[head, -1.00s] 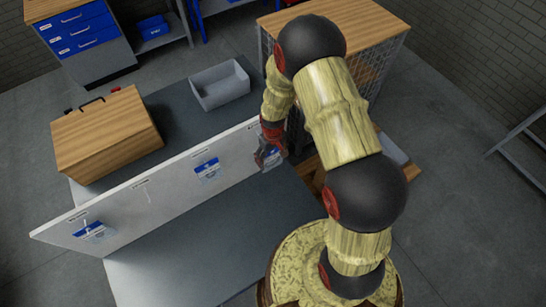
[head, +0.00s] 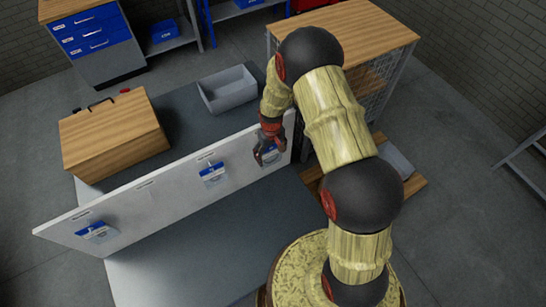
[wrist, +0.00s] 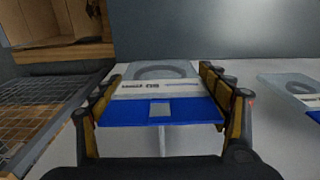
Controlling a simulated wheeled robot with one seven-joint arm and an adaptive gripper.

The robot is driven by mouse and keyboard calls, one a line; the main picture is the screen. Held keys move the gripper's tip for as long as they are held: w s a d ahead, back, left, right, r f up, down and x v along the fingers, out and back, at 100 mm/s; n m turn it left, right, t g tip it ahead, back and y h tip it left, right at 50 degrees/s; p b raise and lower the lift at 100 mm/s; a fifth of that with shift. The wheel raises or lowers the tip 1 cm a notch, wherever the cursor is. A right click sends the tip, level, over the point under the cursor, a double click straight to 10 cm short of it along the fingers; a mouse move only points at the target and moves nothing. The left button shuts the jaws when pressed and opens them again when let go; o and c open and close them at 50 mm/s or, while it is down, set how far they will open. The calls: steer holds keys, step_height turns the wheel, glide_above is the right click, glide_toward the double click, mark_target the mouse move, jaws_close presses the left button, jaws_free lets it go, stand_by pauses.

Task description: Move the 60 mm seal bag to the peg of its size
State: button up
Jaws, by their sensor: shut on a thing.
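My gripper (head: 268,150) is at the right end of the white board, shut on a seal bag (head: 272,156). In the wrist view the fingers of my gripper (wrist: 162,108) stand on both sides of this bag's blue header (wrist: 160,110); a dark ring shows in its clear part. I cannot read its size for certain. Another blue-header bag (head: 213,174) hangs near the board's middle, and one (head: 97,232) near its left end. Between these two is a label with no bag, at a bare peg place (head: 146,186). The peg behind my gripper is hidden.
The white board (head: 165,205) stands upright along the grey bench (head: 200,240). Behind it are a wooden box (head: 112,135) and an open grey bin (head: 228,92). A mesh-sided wooden-topped cabinet (head: 385,35) is at the right. The bench in front is clear.

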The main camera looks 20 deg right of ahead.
steer(key=shift+w+a+f+b, duration=0.1)
steer(key=shift+w+f+b, duration=0.15)
steer(key=shift+w, duration=0.35)
steer(key=shift+w+a+f+b, duration=0.15)
steer(key=shift+w+b, duration=0.25)
steer(key=shift+w, duration=0.25)
steer(key=shift+w+a+f+b, duration=0.15)
steer(key=shift+w+b, duration=0.15)
steer(key=shift+w, duration=0.3)
steer(key=o, duration=1.1)
step_height(320, 180, up, 12)
steer(key=shift+s, duration=0.1)
